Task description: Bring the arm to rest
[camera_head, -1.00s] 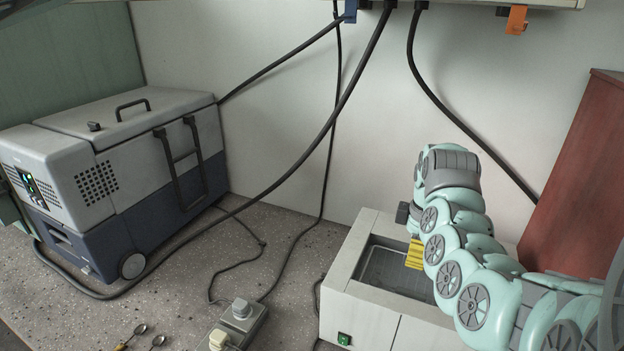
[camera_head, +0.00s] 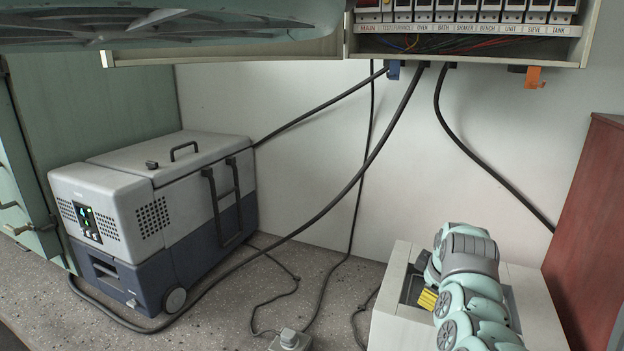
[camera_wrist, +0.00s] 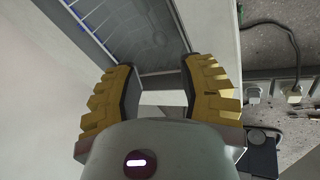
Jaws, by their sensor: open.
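My gripper (camera_head: 428,299) is at the lower right in the head view, mostly hidden behind my own arm; one yellow finger shows. In the wrist view my gripper (camera_wrist: 160,90) has two ridged yellow fingers set apart with nothing between them. It is over or beside a white box-shaped unit (camera_head: 393,331) with a sunken opening. The wrist view shows a wire rack or grid inside that unit (camera_wrist: 225,35). I cannot tell how far the fingers are from its rim.
A grey and blue portable cooler (camera_head: 150,215) stands at the left. An open breaker panel (camera_head: 465,40) hangs above, with black cables running down. A power strip (camera_head: 290,341) lies on the speckled bench. A dark red board (camera_head: 590,230) stands at the right. Free bench shows in the middle.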

